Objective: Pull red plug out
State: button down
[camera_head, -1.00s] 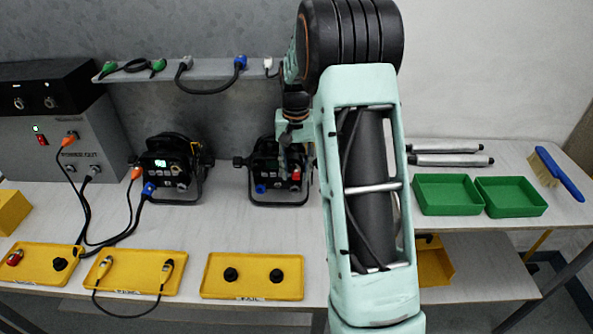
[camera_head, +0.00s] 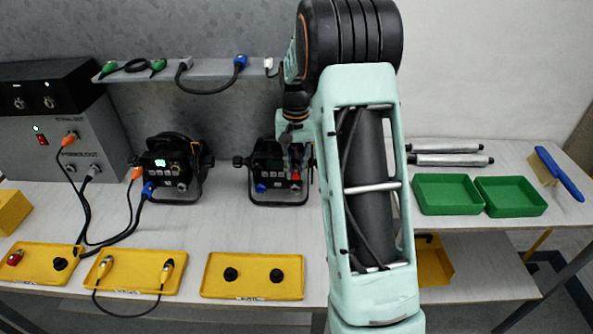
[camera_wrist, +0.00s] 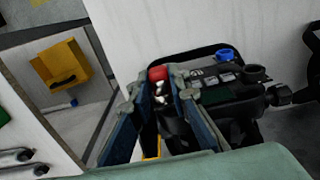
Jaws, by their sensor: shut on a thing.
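The red plug (camera_wrist: 158,74) shows between the fingertips of my gripper (camera_wrist: 164,85) in the wrist view, at the panel of a black par can (camera_wrist: 215,85). My gripper is shut on the plug. Whether the plug is still seated in its socket is hard to tell. The same par can stands on the bench in the head view (camera_head: 267,183), left of my arm, with a blue connector on its panel. My gripper is partly hidden by my wrist there.
A second black par can (camera_head: 172,168) with orange and blue plugs stands to the left. Yellow trays (camera_head: 252,291) line the bench front. Green trays (camera_head: 447,209) and a blue brush (camera_head: 560,174) lie right. A grey shelf (camera_head: 210,70) with cables is behind.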

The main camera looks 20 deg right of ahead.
jog(key=shift+s+a, duration=0.1)
jog(key=shift+s, duration=0.1)
dwell(0.4)
jog(key=shift+s+a+b, duration=0.35)
jog(key=shift+s, duration=0.45)
jog(key=shift+s+a+b, duration=0.3)
jog(key=shift+s+b, duration=0.05)
jog(key=shift+s, duration=0.45)
jog(key=shift+s+a, duration=0.15)
jog(key=shift+s, duration=0.15)
